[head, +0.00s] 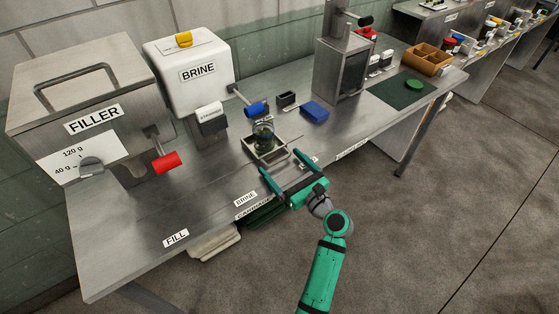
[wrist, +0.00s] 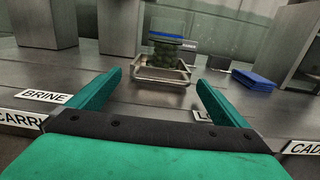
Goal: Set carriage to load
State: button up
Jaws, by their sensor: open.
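The carriage is a shallow metal tray (head: 249,151) on the bench, with a glass jar (head: 264,136) of dark green contents standing in it. In the wrist view the tray (wrist: 160,85) and jar (wrist: 174,52) are straight ahead, beyond my fingertips. My gripper (head: 279,160) is open and empty, low over the bench at its front edge, with its fingers pointing at the tray. A label starting with "L" (wrist: 205,116) lies by my right finger, its rest hidden. The BRINE label (head: 245,199) and FILL label (head: 176,238) lie further left along the front edge.
The filler (head: 85,85) with a red handle (head: 166,162) and the white brine unit (head: 190,95) with a blue handle (head: 256,109) stand behind. The bench front left is clear.

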jog(key=shift+x, duration=1.2)
